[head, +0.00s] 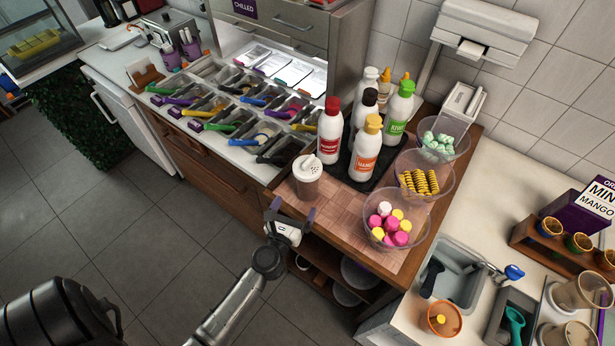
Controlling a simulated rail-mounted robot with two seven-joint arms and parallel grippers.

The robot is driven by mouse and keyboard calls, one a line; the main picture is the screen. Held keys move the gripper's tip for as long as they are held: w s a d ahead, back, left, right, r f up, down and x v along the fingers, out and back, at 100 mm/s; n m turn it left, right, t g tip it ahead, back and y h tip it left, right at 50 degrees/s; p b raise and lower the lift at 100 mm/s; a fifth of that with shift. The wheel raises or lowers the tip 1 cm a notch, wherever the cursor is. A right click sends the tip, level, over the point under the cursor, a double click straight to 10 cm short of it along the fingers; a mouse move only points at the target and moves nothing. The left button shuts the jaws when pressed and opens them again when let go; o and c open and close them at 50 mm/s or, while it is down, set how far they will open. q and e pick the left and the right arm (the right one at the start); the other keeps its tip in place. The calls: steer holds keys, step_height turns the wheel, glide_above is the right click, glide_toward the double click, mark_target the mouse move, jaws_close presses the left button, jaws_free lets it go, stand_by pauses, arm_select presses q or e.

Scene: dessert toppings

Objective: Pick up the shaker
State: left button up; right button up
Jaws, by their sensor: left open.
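The shaker (306,178) is a light, semi-clear cup with a white domed lid. It stands upright near the front left corner of the wooden counter (336,205). My left gripper (290,213) is open and empty in the head view, just in front of and below the shaker in the picture. Its two dark fingers point toward the shaker and appear apart from it. My right gripper is not in view.
Several sauce bottles (331,130) stand on a dark tray right behind the shaker. A clear bowl of pink and yellow sweets (388,222) is to its right. Topping bins (232,117) lie to the left. The floor (170,230) in front is clear.

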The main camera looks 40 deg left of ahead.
mark_target(303, 191)
arm_select(q)
steer(key=x, duration=0.4)
steer(key=shift+w+a, duration=0.1)
steer(key=shift+w, duration=0.1)
steer(key=shift+x, duration=2.55)
steer(key=shift+r, duration=0.1)
steer(key=shift+c, duration=0.3)
steer(key=c, duration=1)
